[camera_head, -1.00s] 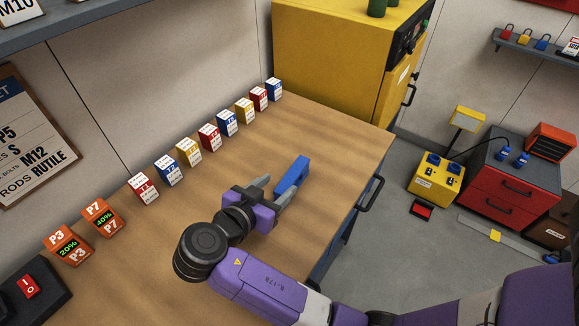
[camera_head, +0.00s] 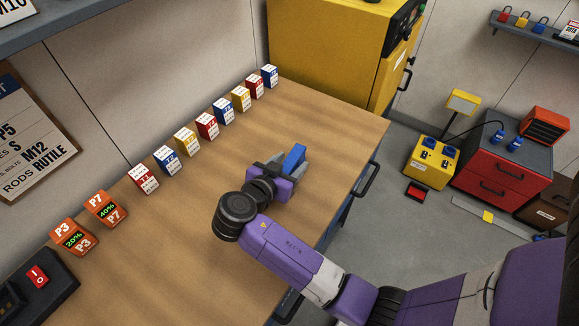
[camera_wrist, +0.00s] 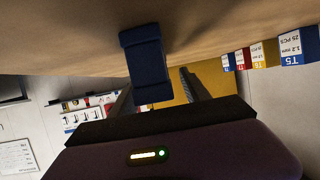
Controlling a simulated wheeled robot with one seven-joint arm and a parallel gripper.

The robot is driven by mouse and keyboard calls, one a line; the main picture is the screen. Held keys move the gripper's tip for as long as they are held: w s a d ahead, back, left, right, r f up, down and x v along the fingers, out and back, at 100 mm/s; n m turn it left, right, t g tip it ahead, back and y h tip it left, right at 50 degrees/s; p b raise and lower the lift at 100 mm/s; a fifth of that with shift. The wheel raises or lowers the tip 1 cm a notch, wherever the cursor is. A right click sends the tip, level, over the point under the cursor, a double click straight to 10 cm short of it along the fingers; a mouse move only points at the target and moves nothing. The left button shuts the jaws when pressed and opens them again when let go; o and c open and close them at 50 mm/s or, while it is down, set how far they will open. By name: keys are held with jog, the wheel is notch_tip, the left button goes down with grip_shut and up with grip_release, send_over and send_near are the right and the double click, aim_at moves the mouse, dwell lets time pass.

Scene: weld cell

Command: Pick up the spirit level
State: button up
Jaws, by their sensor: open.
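The spirit level (camera_head: 294,157) is a blue bar on the wooden bench, towards its right side. In the wrist view its dark blue end (camera_wrist: 146,62) shows at the top middle. My gripper (camera_head: 288,163) is open at the near end of the level, low over the bench. The two grey fingers lie on either side of the blue bar, which appears nearer the left finger in the wrist view. No grip on it shows. The gripper hides the near part of the level in the head view.
A row of small red, blue and yellow boxes (camera_head: 207,126) stands along the bench's wall side. Two orange blocks (camera_head: 75,237) and a black switch box (camera_head: 38,283) stand at the left. A yellow cabinet (camera_head: 330,50) is behind the bench. The wooden bench top (camera_head: 180,220) is clear around my gripper.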

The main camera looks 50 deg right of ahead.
grip_shut()
